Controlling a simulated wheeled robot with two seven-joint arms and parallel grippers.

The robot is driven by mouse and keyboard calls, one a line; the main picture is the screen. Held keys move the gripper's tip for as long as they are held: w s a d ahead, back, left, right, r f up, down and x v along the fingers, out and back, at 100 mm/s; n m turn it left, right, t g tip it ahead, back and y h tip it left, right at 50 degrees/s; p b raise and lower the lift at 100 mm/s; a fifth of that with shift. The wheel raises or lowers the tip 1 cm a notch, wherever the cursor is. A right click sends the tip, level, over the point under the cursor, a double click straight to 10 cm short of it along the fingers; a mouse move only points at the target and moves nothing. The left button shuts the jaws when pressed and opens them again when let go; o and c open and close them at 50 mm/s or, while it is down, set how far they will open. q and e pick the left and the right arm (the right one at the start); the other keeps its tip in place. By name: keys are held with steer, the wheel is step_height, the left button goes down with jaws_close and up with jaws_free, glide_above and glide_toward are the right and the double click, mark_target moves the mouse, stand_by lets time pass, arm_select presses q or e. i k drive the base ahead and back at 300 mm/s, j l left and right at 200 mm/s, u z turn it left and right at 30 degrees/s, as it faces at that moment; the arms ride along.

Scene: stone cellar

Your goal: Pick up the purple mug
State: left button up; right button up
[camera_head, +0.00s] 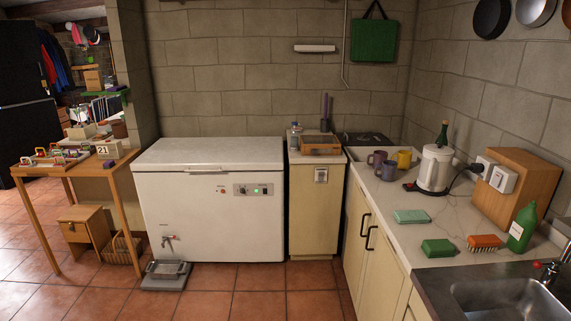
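Two dull purple mugs stand close together on the marble-look counter (400,197) at the right. One purple mug (377,158) is at the back left, and the other purple mug (388,171) is slightly nearer and to the right. A yellow mug (404,159) stands just right of them. Neither of my grippers shows in the head view.
Tiled floor (260,290) before the white freezer (210,200) is mostly clear.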

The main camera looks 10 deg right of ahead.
mark_target(379, 156)
steer(key=i+z, duration=0.1)
steer(key=i, duration=0.45)
steer(key=i+j+z, duration=0.15)
steer(key=i, duration=0.45)
steer(key=i+j+z, duration=0.1)
steer(key=i, duration=0.45)
